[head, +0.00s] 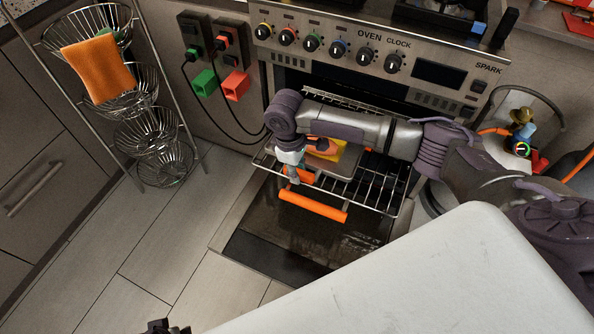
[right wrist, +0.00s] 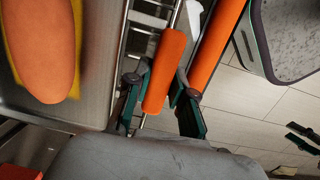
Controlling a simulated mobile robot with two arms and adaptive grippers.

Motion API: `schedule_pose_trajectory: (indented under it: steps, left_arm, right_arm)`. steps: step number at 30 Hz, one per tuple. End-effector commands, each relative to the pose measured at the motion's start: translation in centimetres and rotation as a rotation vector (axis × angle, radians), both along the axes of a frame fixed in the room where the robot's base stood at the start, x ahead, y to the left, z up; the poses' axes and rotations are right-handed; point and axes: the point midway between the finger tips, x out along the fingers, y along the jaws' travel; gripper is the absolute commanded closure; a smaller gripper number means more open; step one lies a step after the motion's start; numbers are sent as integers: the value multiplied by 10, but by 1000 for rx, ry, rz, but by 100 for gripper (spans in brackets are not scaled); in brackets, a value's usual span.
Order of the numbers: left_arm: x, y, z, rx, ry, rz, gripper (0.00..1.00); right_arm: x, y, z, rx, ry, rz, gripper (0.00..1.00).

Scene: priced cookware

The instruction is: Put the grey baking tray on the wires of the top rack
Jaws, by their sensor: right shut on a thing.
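The grey baking tray (head: 345,166) is at the pulled-out oven rack, partly hidden by my right arm. It bears a yellow piece and an orange oval thing; its grey surface fills the left of the right wrist view (right wrist: 98,50). My right gripper (head: 292,172) is at the tray's left end in the head view, shut on an orange handle (right wrist: 164,72) that seems to be the tray's. The top rack (head: 385,190) has bare wires showing to the right of the tray. My left gripper (head: 166,327) barely shows at the bottom edge, its tips apart.
The oven door (head: 290,245) hangs open below the rack, with an orange handle (head: 312,206). A wire basket stand (head: 150,130) holds an orange cloth (head: 97,67) at left. Cables hang from wall sockets (head: 228,45). The floor at left is clear.

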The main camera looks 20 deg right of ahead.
Motion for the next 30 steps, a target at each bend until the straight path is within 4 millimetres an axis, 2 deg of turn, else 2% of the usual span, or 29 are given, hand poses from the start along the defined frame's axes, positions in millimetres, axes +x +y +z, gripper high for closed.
schedule_pose_trajectory:
  steps: [4, 5, 9, 18, 21, 23, 30]
  left_arm:
    - [0, 0, -3, 1, 3, 0, 60]
    - [-1, 0, -4, 1, 3, -1, 60]
    - [0, 0, -3, 1, 2, -1, 60]
    - [-1, 0, -4, 0, 3, -1, 60]
    - [0, 0, -1, -1, 0, -1, 60]
    - [-1, 0, -11, 1, 7, -1, 60]
    - [-13, 1, -57, 4, 35, -5, 60]
  right_arm:
    - [0, 0, -1, 0, -1, -1, 100]
    - [0, 0, -2, 0, 0, 0, 73]
    - [0, 0, -2, 0, 0, 0, 52]
    - [0, 0, -1, 0, 0, 0, 52]
    - [1, 1, 8, 1, -1, 0, 52]
    - [1, 2, 16, 1, -2, 0, 52]
    - [5, 7, 69, 2, -4, 1, 52]
